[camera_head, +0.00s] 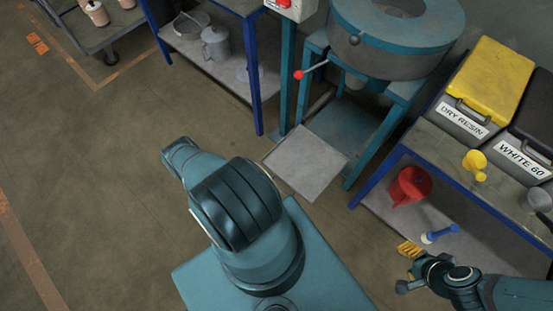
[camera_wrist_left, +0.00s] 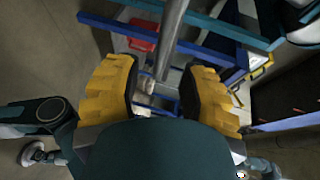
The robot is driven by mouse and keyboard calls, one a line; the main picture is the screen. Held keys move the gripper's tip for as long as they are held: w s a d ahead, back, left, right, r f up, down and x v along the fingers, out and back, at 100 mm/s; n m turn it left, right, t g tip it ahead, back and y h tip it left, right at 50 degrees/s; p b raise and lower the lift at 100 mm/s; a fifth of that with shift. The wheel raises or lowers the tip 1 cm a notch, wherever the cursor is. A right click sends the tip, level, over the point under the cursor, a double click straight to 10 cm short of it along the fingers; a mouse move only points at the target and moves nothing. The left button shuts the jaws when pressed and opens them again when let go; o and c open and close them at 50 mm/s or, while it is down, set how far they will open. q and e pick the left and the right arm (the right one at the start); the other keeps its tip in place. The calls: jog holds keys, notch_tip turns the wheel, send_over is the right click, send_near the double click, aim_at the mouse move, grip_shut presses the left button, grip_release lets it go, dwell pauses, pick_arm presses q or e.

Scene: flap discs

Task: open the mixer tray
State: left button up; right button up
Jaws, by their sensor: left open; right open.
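The mixer is a grey drum with a teal rim (camera_head: 395,45) on a teal stand, at the top right of the head view. A lever with a red knob (camera_head: 298,75) sticks out to its left. A flat grey square tray (camera_head: 305,162) lies low at the front of the stand. My right gripper (camera_head: 410,249), with yellow fingers, is open at the lower right, near the lower shelf and apart from the mixer. My left gripper (camera_wrist_left: 160,100) is open in the left wrist view, with a grey bar (camera_wrist_left: 172,40) beyond its fingers. I cannot pick it out in the head view.
A bench with a yellow-lidded bin (camera_head: 490,75) stands right of the mixer. Below are a red pitcher (camera_head: 408,187) and a blue-handled tool (camera_head: 440,233). A blue-legged table (camera_head: 258,100) stands left. The floor (camera_head: 90,170) on the left is clear.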

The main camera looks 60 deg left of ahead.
pick_arm(q)
jog(key=v, duration=0.6)
jog(key=shift+s, duration=0.3)
jog(key=shift+r, duration=0.1)
